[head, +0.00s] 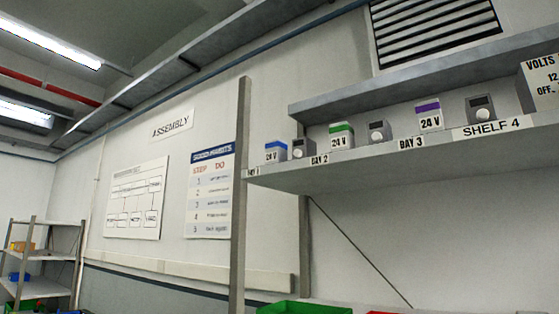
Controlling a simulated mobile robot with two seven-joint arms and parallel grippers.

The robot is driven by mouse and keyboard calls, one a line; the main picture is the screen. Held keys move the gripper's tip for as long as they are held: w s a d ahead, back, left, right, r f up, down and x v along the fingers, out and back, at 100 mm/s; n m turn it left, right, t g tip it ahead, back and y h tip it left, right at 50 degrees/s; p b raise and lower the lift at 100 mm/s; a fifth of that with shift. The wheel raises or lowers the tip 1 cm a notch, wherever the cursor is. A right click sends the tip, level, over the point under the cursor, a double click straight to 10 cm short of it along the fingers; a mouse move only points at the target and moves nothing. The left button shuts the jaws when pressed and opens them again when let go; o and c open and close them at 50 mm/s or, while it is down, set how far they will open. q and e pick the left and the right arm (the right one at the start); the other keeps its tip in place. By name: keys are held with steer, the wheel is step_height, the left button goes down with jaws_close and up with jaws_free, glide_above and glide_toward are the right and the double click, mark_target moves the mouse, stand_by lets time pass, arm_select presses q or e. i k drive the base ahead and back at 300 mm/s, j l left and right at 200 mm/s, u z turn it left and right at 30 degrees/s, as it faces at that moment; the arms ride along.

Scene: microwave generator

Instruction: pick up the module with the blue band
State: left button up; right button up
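The module with the blue band (276,152) is a small light box marked 24 V. Neither of my grippers is in the head view.
Modules with a green band (341,136) and a purple band (430,117) stand farther right on the same shelf, with more dial units (379,132). A metal post (241,190) rises by the shelf's left end. A green bin (303,308) shows below.

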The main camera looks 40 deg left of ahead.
mark_target(276, 149)
steer(key=u, duration=1.95)
steer(key=i+l+u, duration=0.1)
steer(key=i+u, duration=0.2)
steer(key=i+l+u, duration=0.3)
steer(key=i, duration=0.3)
